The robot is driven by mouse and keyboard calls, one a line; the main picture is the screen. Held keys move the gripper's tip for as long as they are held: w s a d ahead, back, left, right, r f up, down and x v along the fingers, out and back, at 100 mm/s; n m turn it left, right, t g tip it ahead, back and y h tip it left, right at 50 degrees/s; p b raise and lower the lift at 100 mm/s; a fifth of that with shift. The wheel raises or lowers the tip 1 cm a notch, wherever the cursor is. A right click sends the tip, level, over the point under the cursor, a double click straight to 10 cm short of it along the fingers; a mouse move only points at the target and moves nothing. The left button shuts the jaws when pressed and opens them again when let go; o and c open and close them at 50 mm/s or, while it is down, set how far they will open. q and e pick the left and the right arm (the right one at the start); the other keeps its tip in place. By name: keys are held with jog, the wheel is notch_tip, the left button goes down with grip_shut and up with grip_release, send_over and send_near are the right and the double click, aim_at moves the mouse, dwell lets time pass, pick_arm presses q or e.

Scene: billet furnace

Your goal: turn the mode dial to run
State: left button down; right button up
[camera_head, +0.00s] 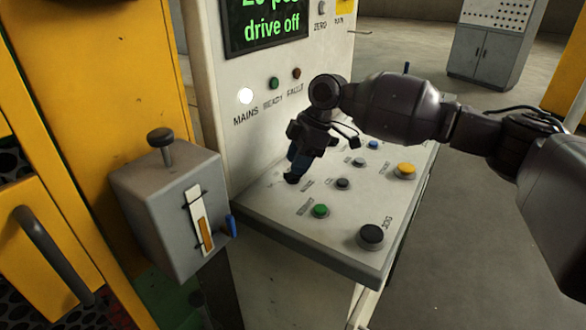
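My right arm comes in from the right, and its gripper (294,173) points down at the left part of the sloping control desk (272,222). The fingertips are at or just above the desk surface. A small dark shape shows at the tips; I cannot tell whether it is the mode dial or part of the fingers. The gripper and wrist cover that spot, so the dial and its setting cannot be made out. I cannot tell whether the fingers are open or shut. My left gripper is not in view.
The desk also carries a green button (320,211), a black knob (371,236), a yellow button (404,171) and a blue button (373,145). The screen (265,25) reads "drive off". A grey box (168,210) with a slotted gauge stands left of the desk.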

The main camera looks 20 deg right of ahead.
aim_at(292, 178)
jog(key=shift+x, duration=0.9)
jog(key=shift+a+f, duration=0.1)
jog(key=shift+f, duration=0.1)
